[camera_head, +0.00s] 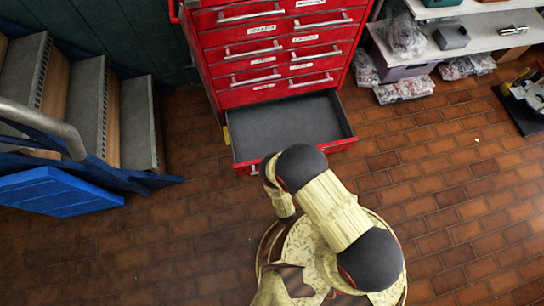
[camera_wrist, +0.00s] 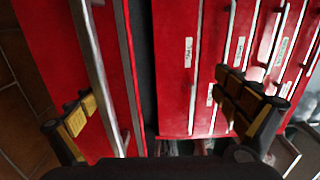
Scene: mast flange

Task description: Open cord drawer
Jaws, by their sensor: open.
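The red cabinet (camera_head: 275,60) has several drawers with silver bar handles and white labels too small to read. Its lowest visible drawer (camera_head: 337,112) is pulled well out, and its grey inside looks empty. I cannot read which drawer is the cord drawer. In the wrist view the pulled-out drawer's red front (camera_wrist: 50,35) fills the left, with its silver handle (camera_wrist: 95,65) near the left finger. My gripper (camera_wrist: 162,108) is open, its fingers wide apart and apparently not clamped on the handle. In the head view my arm hides the gripper and part of the drawer front.
Stairs (camera_head: 90,100) with a blue frame stand at the left. A shelf (camera_head: 462,38) with bins and bagged items stands at the right, with more bags on the floor beneath. The brick-tiled floor (camera_head: 440,190) is clear to the right of my arm.

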